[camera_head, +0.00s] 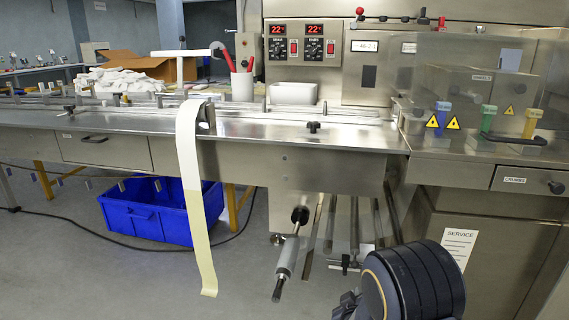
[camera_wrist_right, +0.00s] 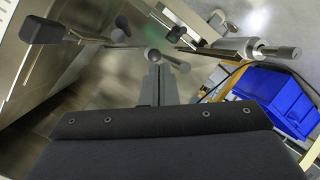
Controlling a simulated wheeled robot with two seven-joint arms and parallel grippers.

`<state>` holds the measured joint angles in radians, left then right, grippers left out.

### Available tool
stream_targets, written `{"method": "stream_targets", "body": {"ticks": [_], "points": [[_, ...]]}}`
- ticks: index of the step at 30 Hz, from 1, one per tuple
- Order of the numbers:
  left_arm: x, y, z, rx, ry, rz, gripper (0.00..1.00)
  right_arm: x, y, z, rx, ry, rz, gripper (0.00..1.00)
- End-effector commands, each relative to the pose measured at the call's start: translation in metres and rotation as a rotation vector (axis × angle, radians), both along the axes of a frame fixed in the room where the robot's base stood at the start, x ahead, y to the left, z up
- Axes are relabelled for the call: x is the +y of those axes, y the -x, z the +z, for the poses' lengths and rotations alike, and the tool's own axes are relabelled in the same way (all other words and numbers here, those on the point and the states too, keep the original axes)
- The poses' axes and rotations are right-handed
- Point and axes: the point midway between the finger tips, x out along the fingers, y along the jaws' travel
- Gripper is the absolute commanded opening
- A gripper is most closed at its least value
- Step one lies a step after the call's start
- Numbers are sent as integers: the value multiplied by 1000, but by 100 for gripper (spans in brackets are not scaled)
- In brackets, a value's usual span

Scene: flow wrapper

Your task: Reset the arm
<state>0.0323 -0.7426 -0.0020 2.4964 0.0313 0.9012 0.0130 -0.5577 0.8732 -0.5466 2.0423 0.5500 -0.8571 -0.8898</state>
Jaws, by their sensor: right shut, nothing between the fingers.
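My right arm comes in at the bottom right of the head view. Its gripper (camera_head: 347,302) shows only partly at the bottom edge, below the machine front. In the right wrist view the right gripper (camera_wrist_right: 156,66) points forward with its fingers together and nothing held. My left gripper is in neither view.
A steel roller shaft (camera_head: 286,268) juts from the machine front, left of my right gripper; rods and a black-handled clamp (camera_head: 344,264) are close by. A pale film strip (camera_head: 191,185) hangs off the counter edge. A blue crate (camera_head: 150,222) stands on the floor. Open floor lies at front left.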

Motion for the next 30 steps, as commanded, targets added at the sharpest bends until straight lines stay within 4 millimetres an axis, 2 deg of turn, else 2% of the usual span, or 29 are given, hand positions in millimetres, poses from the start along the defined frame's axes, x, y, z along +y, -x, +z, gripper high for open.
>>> {"method": "stream_targets", "body": {"ticks": [1, 3, 8, 11, 15, 18, 24, 30], "points": [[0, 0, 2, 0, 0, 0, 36, -7, 8, 12, 35, -136, -21, 0], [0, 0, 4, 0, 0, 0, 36, -8, 22, 23, 91, -311, -30, 0], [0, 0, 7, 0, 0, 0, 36, -3, 65, 61, 207, -651, -23, 0], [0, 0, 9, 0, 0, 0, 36, 0, 100, 88, 277, -815, -6, 0], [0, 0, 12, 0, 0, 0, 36, 3, 159, 122, 375, -976, 12, 0], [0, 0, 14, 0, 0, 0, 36, 4, 204, 138, 443, -1038, 8, 0], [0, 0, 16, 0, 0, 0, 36, 2, 272, 147, 542, -1071, -41, 0], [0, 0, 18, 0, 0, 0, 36, -2, 324, 144, 606, -1060, -124, 0]]}}
